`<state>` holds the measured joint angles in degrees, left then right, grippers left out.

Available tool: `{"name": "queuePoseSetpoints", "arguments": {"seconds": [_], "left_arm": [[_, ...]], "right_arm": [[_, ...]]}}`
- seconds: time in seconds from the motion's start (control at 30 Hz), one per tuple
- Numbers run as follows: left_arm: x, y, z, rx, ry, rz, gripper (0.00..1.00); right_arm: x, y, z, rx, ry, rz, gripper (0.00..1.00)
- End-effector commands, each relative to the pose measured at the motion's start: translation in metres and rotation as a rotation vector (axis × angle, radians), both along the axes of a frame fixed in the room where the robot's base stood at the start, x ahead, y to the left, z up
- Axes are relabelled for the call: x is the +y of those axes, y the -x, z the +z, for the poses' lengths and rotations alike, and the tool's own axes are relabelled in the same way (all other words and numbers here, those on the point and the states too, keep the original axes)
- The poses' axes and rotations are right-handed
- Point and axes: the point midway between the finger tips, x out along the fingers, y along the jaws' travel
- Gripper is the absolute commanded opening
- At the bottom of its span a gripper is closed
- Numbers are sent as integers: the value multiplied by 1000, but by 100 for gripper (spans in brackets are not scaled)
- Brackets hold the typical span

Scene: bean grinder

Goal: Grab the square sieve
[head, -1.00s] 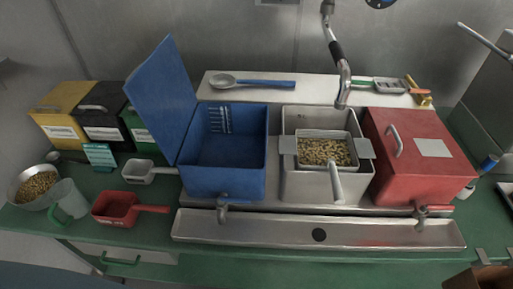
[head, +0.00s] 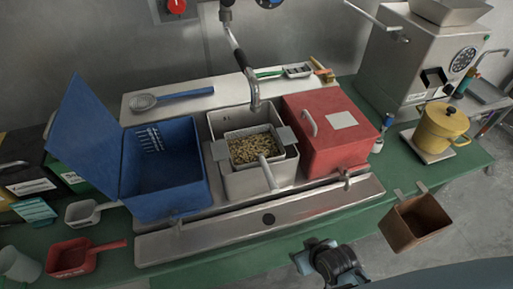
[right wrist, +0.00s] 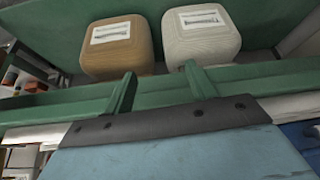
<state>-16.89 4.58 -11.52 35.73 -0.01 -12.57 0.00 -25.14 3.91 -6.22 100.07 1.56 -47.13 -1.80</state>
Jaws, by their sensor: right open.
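The square sieve (head: 287,134) is a metal box with side tabs and a front handle. It hangs in the middle metal basin (head: 215,124) in the head view and is full of pale beans (head: 255,149). In the right wrist view my right gripper (right wrist: 160,70) is open and empty, its two fingers apart. In the head view part of my right arm shows at the bottom, in front of the counter and well short of the sieve. My left gripper is not in view.
A blue bin (head: 165,205) with its lid up stands left of the basin; a red lidded box (head: 318,140) stands right. A faucet (head: 247,70) arches over the basin. A drain trough (head: 205,238) runs in front. A brown bin (head: 412,225) hangs at the counter's right edge.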

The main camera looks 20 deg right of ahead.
Motion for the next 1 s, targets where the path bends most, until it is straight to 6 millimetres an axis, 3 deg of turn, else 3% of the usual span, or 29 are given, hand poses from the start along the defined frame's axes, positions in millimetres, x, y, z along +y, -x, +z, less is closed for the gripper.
{"name": "queuePoseSetpoints", "arguments": {"seconds": [0.03,0.17,0.27,0.3,0.4,0.53,0.67,1.0], "left_arm": [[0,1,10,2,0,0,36],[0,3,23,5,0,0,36],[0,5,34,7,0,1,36],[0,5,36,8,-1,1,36],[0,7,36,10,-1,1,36],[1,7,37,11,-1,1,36],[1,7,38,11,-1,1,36],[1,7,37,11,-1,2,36]], "right_arm": [[0,-10,36,-35,-5,-3,56],[-2,-32,110,-137,-18,-15,56],[-6,-63,178,-315,-43,-41,56],[-9,-76,195,-395,-50,-53,56],[-15,-97,218,-529,-62,-77,56],[-21,-112,239,-645,-66,-98,56],[-23,-124,245,-694,-67,-109,56],[-22,-179,223,-697,-67,-108,56]]}}
